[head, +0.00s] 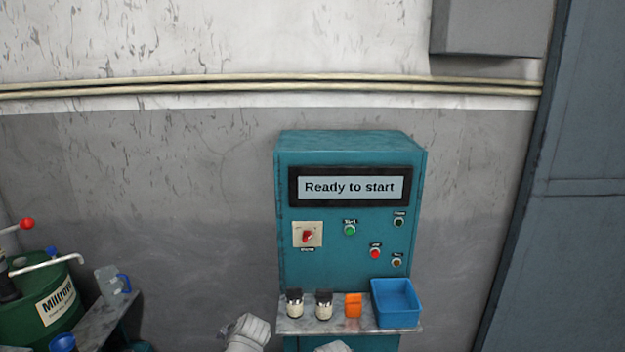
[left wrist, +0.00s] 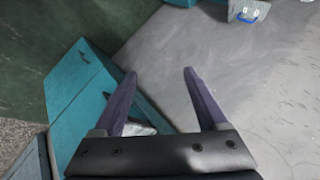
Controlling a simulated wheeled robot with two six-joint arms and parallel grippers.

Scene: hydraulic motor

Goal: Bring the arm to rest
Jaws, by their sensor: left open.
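My left gripper (left wrist: 159,73) shows in the left wrist view with its two purple fingers spread apart. Nothing is between the fingertips. It hangs over a grey surface, with a teal cabinet-like body (left wrist: 85,90) to its left. In the head view, white arm parts of mine (head: 248,332) reach in at the bottom edge, but no gripper fingers show there. My right gripper is not in view.
A teal control cabinet (head: 350,148) reads "Ready to start". Its shelf (head: 285,326) bears two black-topped cylinders, an orange block (head: 353,306) and a blue bin (head: 396,292). A green drum (head: 30,318) and a jug (head: 110,284) stand at left.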

